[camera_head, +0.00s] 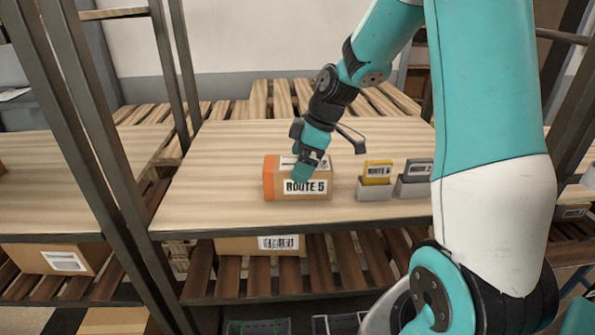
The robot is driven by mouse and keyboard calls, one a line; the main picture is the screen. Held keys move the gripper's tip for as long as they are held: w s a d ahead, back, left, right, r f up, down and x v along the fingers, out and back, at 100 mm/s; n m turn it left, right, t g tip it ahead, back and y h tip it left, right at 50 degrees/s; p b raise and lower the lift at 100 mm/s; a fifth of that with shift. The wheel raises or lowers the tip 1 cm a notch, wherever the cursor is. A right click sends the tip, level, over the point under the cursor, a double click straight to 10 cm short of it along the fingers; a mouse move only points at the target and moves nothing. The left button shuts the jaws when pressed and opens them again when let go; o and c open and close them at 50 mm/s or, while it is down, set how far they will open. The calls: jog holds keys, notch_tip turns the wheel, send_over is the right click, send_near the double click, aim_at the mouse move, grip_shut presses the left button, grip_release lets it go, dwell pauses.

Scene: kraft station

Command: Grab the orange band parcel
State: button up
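The orange band parcel (268,184) is a brown box with an orange band at its left end and a "ROUTE 5" label on its front. It sits on the wooden shelf top near the front edge. My gripper (301,176) points down at the parcel's top and front, over its middle, and covers part of the box and its top label. The fingers are small and overlap the box, so I cannot tell whether they are open or shut, or whether they touch it.
A yellow card (377,170) and a dark grey card (418,168) stand in grey holders right of the parcel. Shelf posts (97,130) rise at the left. Another box (240,246) is on the slatted shelf below. The shelf top left of the parcel is clear.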

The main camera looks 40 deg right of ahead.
jog(key=shift+x, duration=0.9)
jog(key=shift+c, duration=0.5)
jog(key=c, duration=1)
jog(key=shift+r, duration=0.1)
